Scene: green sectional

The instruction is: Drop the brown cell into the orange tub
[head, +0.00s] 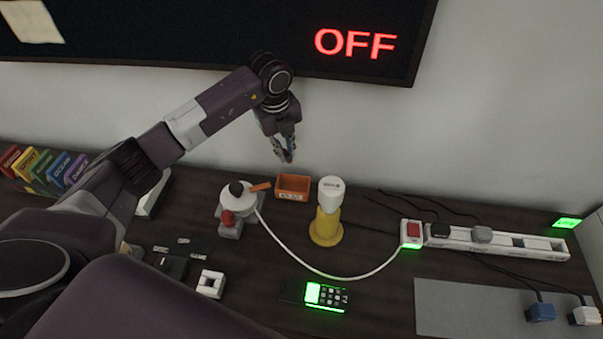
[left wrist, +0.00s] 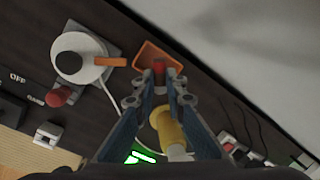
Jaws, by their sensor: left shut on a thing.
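My left gripper (head: 286,152) hangs above the back of the dark table, fingers pointing down. It is shut on a small reddish-brown piece, the brown cell (left wrist: 159,71), seen between the fingertips in the left wrist view. In the head view the cell is too small to make out clearly. The orange tub (head: 292,194) stands on the table below the gripper. In the left wrist view the tub (left wrist: 143,50) lies behind the fingertips, with the cell in front of its opening. The fingers hide part of the tub. My right gripper is not in view.
A white pot-like device (head: 236,197) with an orange handle stands left of the tub. A yellow stand (head: 326,228) with a white top is close on the right. A white cable runs to a red switch (head: 412,231). A lit keypad (head: 326,295) lies in front.

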